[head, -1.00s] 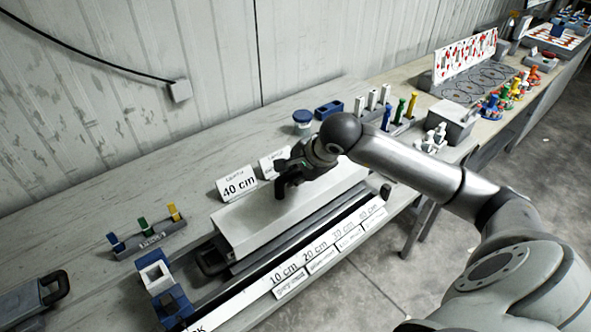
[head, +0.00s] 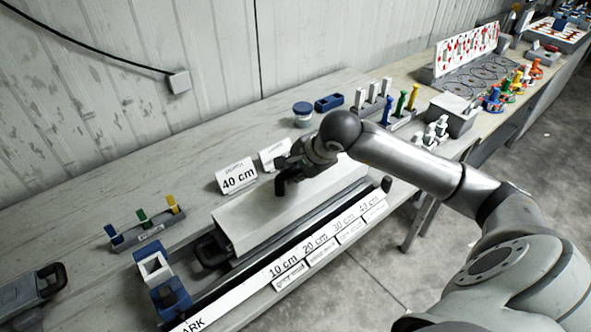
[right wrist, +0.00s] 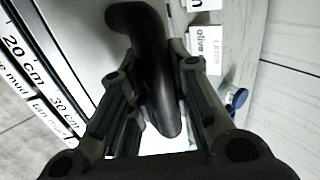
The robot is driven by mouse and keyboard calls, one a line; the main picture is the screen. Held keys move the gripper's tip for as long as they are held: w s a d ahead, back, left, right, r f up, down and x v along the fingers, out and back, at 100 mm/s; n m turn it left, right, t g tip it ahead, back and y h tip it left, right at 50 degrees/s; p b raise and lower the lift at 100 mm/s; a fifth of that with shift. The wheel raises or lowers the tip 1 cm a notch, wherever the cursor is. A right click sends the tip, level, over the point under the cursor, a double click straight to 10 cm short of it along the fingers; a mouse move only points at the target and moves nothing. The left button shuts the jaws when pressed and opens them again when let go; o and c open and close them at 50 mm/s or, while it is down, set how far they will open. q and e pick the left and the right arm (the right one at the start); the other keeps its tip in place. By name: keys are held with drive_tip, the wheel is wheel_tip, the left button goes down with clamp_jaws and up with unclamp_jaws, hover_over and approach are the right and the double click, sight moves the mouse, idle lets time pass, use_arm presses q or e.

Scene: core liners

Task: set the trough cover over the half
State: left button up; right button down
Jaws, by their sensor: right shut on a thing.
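The trough cover (head: 250,222) is a long pale grey lid with a dark handle. It lies lengthwise over the grey half (head: 240,263) in the head view and hides most of it. I cannot tell whether the cover touches it. A black loop handle (head: 208,252) sticks out at the half's left end. My right gripper (head: 284,186) is above the cover, shut on its dark handle. In the right wrist view the handle (right wrist: 150,75) shows as a thick dark curve between the fingers. My left gripper is out of view.
A ruler strip with labels (head: 315,244) runs along the front. A 40 cm sign (head: 237,177) stands behind the cover. Blue and white blocks (head: 170,297) and a rack with coloured tabs (head: 148,236) are at left. A blue-lidded jar (head: 302,115) stands behind.

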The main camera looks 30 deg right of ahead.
drive_tip(key=c, duration=1.3)
unclamp_jaws()
drive_tip(key=shift+r, duration=0.1)
drive_tip(key=shift+r+p, duration=0.95)
drive_tip(key=shift+p, duration=0.2)
drive_tip(key=shift+s+d+r+b, duration=0.15)
drive_tip(key=shift+s+r+b, duration=0.45)
drive_tip(key=shift+b, duration=0.15)
drive_tip(key=shift+b+v, duration=0.9)
drive_tip(key=shift+v, duration=4)
